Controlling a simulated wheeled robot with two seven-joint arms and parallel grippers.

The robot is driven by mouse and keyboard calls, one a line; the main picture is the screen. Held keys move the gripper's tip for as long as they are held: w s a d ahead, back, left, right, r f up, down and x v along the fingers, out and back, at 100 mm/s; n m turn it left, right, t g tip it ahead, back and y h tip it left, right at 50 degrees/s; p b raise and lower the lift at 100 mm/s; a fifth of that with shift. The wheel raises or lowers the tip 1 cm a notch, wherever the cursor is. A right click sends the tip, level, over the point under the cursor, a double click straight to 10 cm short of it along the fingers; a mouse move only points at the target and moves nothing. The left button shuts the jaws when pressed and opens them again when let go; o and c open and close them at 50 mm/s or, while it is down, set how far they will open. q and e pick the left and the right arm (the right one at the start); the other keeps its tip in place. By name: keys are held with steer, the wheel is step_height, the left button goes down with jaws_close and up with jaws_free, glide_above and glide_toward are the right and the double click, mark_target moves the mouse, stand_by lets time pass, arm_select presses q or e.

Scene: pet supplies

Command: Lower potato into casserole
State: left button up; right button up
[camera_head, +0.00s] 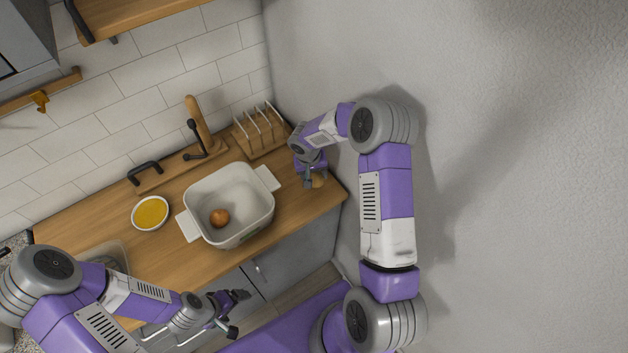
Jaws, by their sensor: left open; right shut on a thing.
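A white casserole (254,218) with two side handles stands on the wooden counter. A round brown potato (219,218) lies inside it, toward the left of its floor. My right gripper (313,182) is over the right end of the counter, to the right of the casserole and apart from it. It is shut on a small brownish thing (318,181), which looks like another potato and is partly hidden by the fingers. My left gripper (236,312) is open and empty, in front of the counter and below the casserole in the picture.
A white bowl of yellow contents (150,213) stands left of the casserole. A wooden rack with wire dividers (261,131) is behind it at the wall. A wooden board with a black handle (165,172) lies along the back. The wall is close beside my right arm.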

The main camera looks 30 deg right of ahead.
steer(key=r, duration=0.4)
steer(key=a+r, duration=0.1)
steer(key=r, duration=0.1)
steer(key=shift+w+r, duration=0.1)
steer(key=shift+r, duration=0.1)
steer(key=w+a+r+b, duration=0.1)
steer(key=w+a+r, duration=0.1)
steer(key=a, duration=0.9)
steer(key=w+a+r+b, duration=0.1)
steer(key=w+a, duration=0.2)
steer(key=a, duration=0.8)
steer(key=shift+r, duration=0.35)
steer(key=shift+f+b, duration=3.25)
steer(key=shift+f, duration=1.05)
steer(key=shift+f+b, duration=1.7)
steer(key=shift+f, duration=0.55)
